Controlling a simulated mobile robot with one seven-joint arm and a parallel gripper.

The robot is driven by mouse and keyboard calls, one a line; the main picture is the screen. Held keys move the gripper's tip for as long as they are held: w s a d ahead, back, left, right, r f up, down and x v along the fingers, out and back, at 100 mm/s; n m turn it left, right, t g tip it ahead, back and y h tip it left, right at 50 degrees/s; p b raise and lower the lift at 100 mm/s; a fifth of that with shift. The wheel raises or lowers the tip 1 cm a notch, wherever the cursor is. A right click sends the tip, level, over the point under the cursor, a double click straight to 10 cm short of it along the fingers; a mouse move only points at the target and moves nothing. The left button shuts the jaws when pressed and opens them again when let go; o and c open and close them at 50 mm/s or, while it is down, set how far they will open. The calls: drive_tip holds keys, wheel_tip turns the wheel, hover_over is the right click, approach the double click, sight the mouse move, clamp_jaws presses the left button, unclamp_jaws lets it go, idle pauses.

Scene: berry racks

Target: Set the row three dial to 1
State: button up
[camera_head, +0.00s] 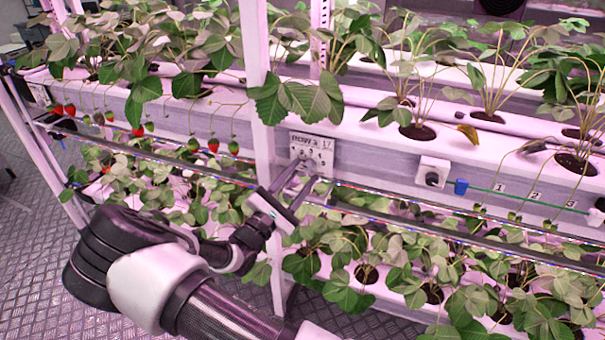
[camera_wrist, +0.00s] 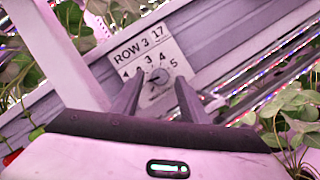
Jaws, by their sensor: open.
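A pale plate (camera_head: 318,143) marked "ROW 3 17" is fixed to the front of the upper trough; it also shows in the wrist view (camera_wrist: 128,60). On it is a small round dial (camera_wrist: 157,77) ringed by printed numbers, of which 3, 4 and 5 read clearly. The dial's pointer is too small to read surely. My gripper (camera_head: 305,172) is open in front of the plate. In the wrist view its fingers (camera_wrist: 160,88) lie to either side of the dial, with nothing held. Whether they touch the plate cannot be told.
A white upright post (camera_head: 256,80) stands just left of the plate. A white box with a dark knob (camera_head: 432,173) and a blue slider (camera_head: 461,187) on a green line are to the right. Strawberry plants (camera_head: 310,95) hang above; a shiny rail (camera_head: 400,212) runs below.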

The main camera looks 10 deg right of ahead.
drive_tip(key=p+v, duration=0.1)
drive_tip(key=v, duration=1.5)
drive_tip(key=shift+a, duration=0.25)
drive_tip(key=shift+s+f, duration=0.1)
drive_tip(key=shift+s, duration=0.05)
